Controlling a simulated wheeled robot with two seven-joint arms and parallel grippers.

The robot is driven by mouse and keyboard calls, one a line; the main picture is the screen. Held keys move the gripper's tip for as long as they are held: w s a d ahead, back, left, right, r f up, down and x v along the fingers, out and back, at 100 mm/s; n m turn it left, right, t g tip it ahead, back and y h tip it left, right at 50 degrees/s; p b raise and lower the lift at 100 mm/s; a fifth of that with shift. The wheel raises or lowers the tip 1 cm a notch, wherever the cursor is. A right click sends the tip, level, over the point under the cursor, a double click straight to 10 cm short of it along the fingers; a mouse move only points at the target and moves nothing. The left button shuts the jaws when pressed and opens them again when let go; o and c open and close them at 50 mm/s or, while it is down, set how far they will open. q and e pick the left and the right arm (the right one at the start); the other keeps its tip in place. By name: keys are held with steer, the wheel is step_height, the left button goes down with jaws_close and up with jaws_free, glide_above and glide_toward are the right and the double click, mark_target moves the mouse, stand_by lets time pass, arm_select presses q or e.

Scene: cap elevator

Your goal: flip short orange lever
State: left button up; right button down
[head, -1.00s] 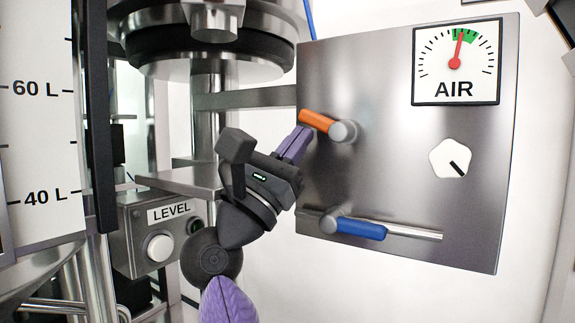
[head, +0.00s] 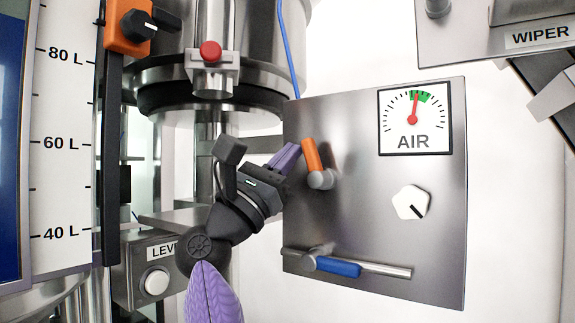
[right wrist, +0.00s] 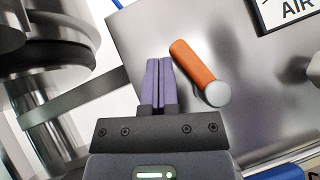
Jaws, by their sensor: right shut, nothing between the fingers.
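The short orange lever (head: 311,156) is on the left part of the steel panel, pointing up and slightly left from its grey round pivot (head: 321,180). In the right wrist view the orange lever (right wrist: 194,62) lies just right of the fingers. My right gripper (head: 287,156) is shut and empty, its purple fingertips close to the lever's left side. In the right wrist view, my right gripper (right wrist: 159,66) shows a narrow gap to the lever; whether the fingertips touch it is unclear. My left gripper is not in view.
Below on the steel panel (head: 355,225) is a longer lever with a blue grip (head: 338,267). An AIR gauge (head: 414,121) and a white knob (head: 411,202) are at the right. A LEVEL box (head: 139,251) stands behind my right arm. A large steel cylinder (head: 208,85) is at upper left.

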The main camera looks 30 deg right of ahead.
steer(key=shift+s+d+r+m+g, duration=0.1)
steer(key=shift+s+r+m+g, duration=0.1)
steer(key=shift+m+g, duration=0.4)
steer(key=shift+s+r+m+g, duration=0.1)
steer(key=shift+r+m+g, duration=0.05)
steer(key=shift+m+g, duration=0.4)
steer(key=shift+s, duration=0.1)
steer(key=b+v, duration=0.4)
steer(key=v, duration=0.6)
steer(key=shift+r, duration=0.1)
